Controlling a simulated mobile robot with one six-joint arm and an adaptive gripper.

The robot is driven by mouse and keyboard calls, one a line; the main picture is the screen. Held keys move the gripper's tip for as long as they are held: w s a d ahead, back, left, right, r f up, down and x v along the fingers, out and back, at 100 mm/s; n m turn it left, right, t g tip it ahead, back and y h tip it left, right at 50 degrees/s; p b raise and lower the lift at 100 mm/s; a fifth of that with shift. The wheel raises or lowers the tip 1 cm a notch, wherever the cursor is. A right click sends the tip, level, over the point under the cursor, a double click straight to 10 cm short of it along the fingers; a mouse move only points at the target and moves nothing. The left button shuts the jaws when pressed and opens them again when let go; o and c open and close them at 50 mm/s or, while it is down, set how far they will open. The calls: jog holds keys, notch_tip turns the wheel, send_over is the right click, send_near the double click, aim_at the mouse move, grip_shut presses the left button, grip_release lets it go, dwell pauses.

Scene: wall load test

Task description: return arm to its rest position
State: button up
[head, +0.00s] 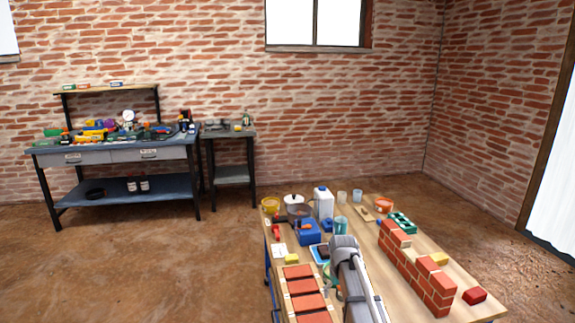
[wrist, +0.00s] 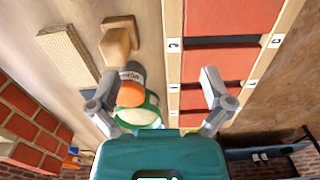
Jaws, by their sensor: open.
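My gripper (wrist: 160,88) is open in the wrist view, with its two grey fingers spread wide and nothing held between them. A green, white and orange object (wrist: 133,98) shows between the fingers, nearer the left one; I cannot tell whether they touch. In the head view my grey arm reaches over the front of the wooden table (head: 430,263), and the gripper itself is not clearly visible there. A wooden rack with red bricks (head: 303,293) lies left of the arm and also shows in the wrist view (wrist: 208,65).
A small brick wall (head: 415,270) stands right of the arm, with a red block (head: 474,295) beyond it. A white jug (head: 323,203), blue box (head: 307,232) and cups crowd the table's far end. A workbench (head: 110,157) stands along the back wall. Open floor lies left.

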jog(key=s+f+m+b, duration=0.1)
jog(key=s+f+b, duration=0.3)
jog(key=s, duration=0.6)
jog(key=s+f+m+b, duration=0.1)
jog(key=s+f+b, duration=0.35)
jog(key=s, duration=0.65)
notch_tip(320, 180, up, 28)
jog(key=p, duration=2.8)
jog(key=shift+w+d+f, duration=0.15)
jog(key=shift+w+d, duration=0.15)
jog(key=shift+w, duration=0.15)
